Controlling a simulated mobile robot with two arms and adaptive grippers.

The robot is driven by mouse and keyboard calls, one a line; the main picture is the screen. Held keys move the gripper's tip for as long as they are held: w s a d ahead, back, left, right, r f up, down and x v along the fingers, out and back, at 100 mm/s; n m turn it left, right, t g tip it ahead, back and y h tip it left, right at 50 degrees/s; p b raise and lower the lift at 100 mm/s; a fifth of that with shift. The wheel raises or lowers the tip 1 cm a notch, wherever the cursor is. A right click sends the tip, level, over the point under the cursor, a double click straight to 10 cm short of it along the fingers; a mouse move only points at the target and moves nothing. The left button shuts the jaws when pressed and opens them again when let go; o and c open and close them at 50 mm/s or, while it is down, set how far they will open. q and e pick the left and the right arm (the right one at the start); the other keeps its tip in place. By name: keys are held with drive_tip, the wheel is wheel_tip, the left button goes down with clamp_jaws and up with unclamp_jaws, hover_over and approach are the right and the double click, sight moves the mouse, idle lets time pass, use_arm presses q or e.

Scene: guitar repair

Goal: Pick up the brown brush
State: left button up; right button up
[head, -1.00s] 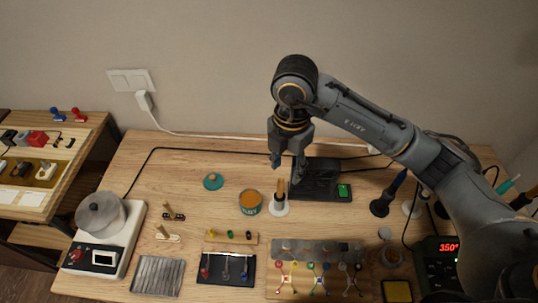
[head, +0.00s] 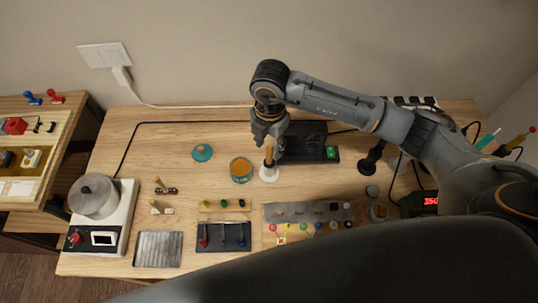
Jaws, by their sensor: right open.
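The brown brush (head: 269,155) stands upright in a small round white holder (head: 269,174), near the middle of the table. My right gripper (head: 270,143) points down at the top of the brush. Its fingers are open and appear to be around or just beside the upper handle. I cannot tell whether they touch it. The fingers partly hide the brush's top. My left gripper is not in view.
A grey tool tray (head: 320,212) lies in front.

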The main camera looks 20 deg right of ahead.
sight(269, 160)
wheel_tip(269, 160, down, 3)
drive_tip(key=shift+w+f+p, duration=0.1)
drive_tip(key=shift+f+p, duration=0.1)
drive_tip(key=shift+p, duration=0.3)
drive_tip(key=shift+f, duration=0.2)
clamp_jaws()
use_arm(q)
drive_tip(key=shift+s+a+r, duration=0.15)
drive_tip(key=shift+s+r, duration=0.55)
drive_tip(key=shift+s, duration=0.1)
use_arm(e)
drive_tip(key=shift+r, duration=0.1)
